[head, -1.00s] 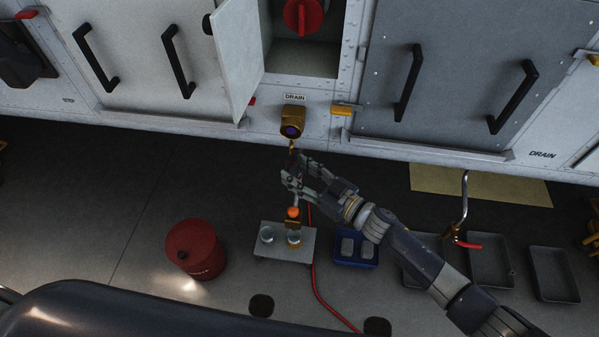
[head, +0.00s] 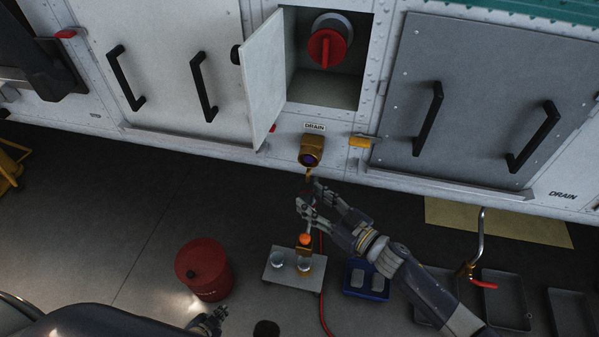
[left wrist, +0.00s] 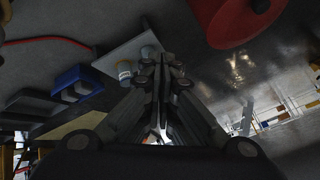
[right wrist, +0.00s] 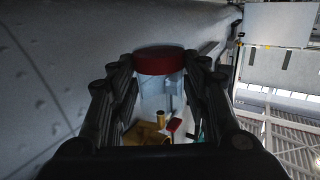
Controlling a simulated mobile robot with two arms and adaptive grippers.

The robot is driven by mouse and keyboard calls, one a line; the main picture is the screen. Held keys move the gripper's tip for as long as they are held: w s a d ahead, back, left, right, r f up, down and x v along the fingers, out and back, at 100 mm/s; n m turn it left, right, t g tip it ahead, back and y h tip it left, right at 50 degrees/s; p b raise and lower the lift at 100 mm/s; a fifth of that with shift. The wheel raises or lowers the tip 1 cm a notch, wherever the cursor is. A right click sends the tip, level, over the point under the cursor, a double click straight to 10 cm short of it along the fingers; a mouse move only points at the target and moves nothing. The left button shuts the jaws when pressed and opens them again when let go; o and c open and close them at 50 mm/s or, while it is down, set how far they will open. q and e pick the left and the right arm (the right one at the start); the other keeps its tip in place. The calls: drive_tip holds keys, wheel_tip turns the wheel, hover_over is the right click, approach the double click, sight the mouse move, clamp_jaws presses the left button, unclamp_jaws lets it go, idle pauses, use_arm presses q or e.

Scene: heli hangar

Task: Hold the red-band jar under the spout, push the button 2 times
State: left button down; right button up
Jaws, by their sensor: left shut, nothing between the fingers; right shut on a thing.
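The red-band jar (right wrist: 165,62) is clear with a red band; in the right wrist view it sits between the fingers of my right gripper (right wrist: 165,85), which is shut on it. In the head view my right gripper (head: 310,200) is just below the brass drain spout (head: 310,152); the jar is mostly hidden there, so I cannot tell its exact alignment. A red round knob (head: 327,47) is inside the open compartment above. My left gripper (head: 212,318) is low at the bottom edge; in the left wrist view it (left wrist: 160,65) is shut and empty.
A small grey stand (head: 280,277) holds clear jars, with an orange-topped item beside them. A red drum (head: 204,270) stands left of it. A blue tray (head: 366,285) and grey trays are at the right. The open compartment door (head: 262,75) sticks out left of the knob.

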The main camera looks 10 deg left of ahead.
sight(309, 157)
use_arm(q)
drive_tip(key=w+r+m+t+h, duration=0.1)
drive_tip(key=w+r+m+t, duration=0.15)
drive_tip(key=w+r, duration=0.4)
drive_tip(key=w+r+m+t+h, duration=0.2)
drive_tip(key=w+r+m, duration=0.1)
drive_tip(key=r, duration=0.6)
drive_tip(key=w+r+m+t+h, duration=0.1)
drive_tip(key=w+r+m+t, duration=0.15)
drive_tip(key=w+r, duration=0.4)
drive_tip(key=s+d+r+m+g+h, duration=0.1)
drive_tip(key=d+r+m+h, duration=0.4)
drive_tip(key=r, duration=0.7)
drive_tip(key=s+d+r+m+g+h, duration=0.1)
drive_tip(key=d+r+m+h, duration=0.4)
drive_tip(key=r, duration=0.7)
drive_tip(key=s+d+m, duration=0.1)
drive_tip(key=d+m, duration=0.1)
drive_tip(key=m, duration=0.1)
drive_tip(key=shift+s+r+m+g, duration=0.3)
drive_tip(key=shift+s+r, duration=0.05)
drive_tip(key=w+a+x, duration=0.2)
drive_tip(key=x, duration=1.1)
